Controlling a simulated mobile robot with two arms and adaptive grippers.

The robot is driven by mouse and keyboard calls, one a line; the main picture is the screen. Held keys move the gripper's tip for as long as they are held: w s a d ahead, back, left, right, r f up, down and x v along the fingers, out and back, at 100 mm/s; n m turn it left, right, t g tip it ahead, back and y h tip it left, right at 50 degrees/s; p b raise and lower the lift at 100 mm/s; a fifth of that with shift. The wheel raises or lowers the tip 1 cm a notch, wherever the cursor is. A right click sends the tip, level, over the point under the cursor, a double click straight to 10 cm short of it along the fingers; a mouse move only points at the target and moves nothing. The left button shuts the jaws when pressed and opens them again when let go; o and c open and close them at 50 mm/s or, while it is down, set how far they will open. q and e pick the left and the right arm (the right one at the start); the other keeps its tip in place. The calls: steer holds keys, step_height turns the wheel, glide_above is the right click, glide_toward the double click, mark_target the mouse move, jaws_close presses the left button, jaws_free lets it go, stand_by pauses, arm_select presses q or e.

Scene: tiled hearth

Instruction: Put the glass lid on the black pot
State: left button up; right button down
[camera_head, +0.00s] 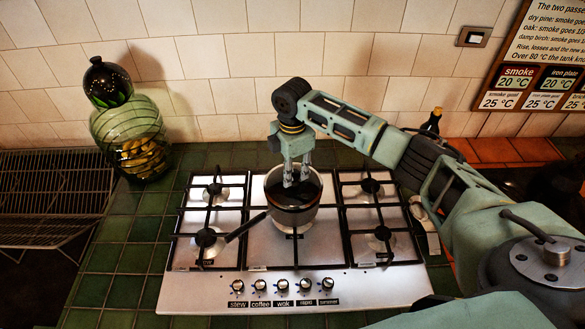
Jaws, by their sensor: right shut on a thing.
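The pot (293,217) stands on the middle burner of the hob, its black handle (246,227) pointing down to the left. It has a grey outer wall. My right gripper (297,180) reaches down over the pot from above, with its fingers shut on what seems to be the knob of the glass lid (310,193). The lid looks like a dark, see-through disc with a pale rim, level with or just above the pot's mouth. I cannot tell whether it touches the rim. The knob is hidden by the fingers. My left gripper is not in view.
The steel hob (255,267) has black grates and several front knobs. A large glass jar (132,140) with a dark rounded top stands at the back left beside a wire rack (55,190). A dark bottle (432,121) stands behind my right arm. Green tiles left of the hob are clear.

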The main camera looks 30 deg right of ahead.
steer(key=shift+f+b, duration=0.4)
steer(key=shift+f, duration=0.55)
stand_by(0.4)
stand_by(0.4)
steer(key=c, duration=1.4)
jaws_free()
step_height(320, 180, up, 12)
